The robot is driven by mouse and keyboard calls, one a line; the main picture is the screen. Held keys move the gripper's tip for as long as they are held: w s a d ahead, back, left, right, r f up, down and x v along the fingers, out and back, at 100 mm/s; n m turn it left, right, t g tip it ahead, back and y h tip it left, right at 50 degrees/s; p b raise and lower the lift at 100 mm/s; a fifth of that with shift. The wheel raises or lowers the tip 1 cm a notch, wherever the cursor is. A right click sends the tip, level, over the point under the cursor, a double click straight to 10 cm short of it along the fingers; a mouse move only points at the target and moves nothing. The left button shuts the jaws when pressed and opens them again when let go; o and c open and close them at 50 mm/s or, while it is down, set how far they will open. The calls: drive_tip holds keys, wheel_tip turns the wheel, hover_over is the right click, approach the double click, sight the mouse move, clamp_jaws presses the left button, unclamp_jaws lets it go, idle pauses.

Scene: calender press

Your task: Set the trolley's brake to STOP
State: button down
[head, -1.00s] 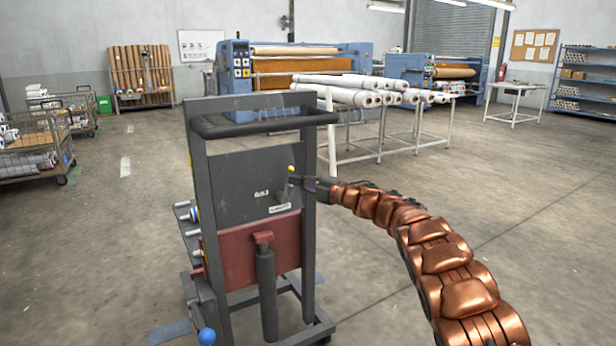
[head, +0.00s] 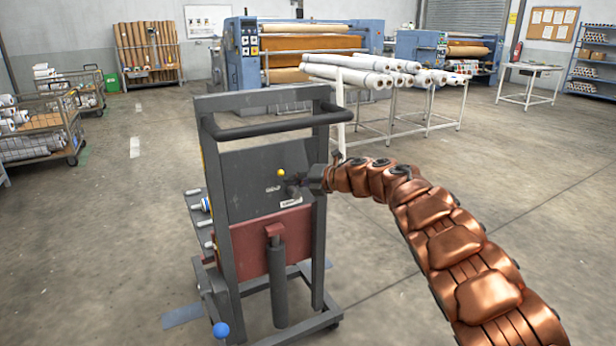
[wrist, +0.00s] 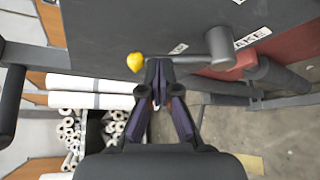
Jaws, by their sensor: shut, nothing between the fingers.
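The trolley (head: 240,165) stands upright in the head view, with a dark panel (head: 250,180) on its grey frame. The brake lever's yellow knob (head: 281,173) is in front of this panel. In the wrist view the yellow knob (wrist: 135,62) is left of my fingertips, and the lever's grey pivot (wrist: 219,48) is right of them. My gripper (wrist: 158,66) is shut and empty, close beside the lever; contact cannot be told. In the head view my gripper (head: 296,184) is right of and slightly below the knob. A label partly reading "AKE" (wrist: 253,37) shows; the small panel marking is unreadable.
The trolley's black handlebar (head: 280,123) crosses above the panel. A red block (head: 262,246) and a grey cylinder (head: 278,285) are below it. A table of white rolls (head: 365,70) stands behind.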

drive_tip(key=v, duration=1.4)
drive_tip(key=shift+d+b, duration=0.15)
drive_tip(key=shift+b, duration=0.3)
drive_tip(key=shift+f, duration=0.15)
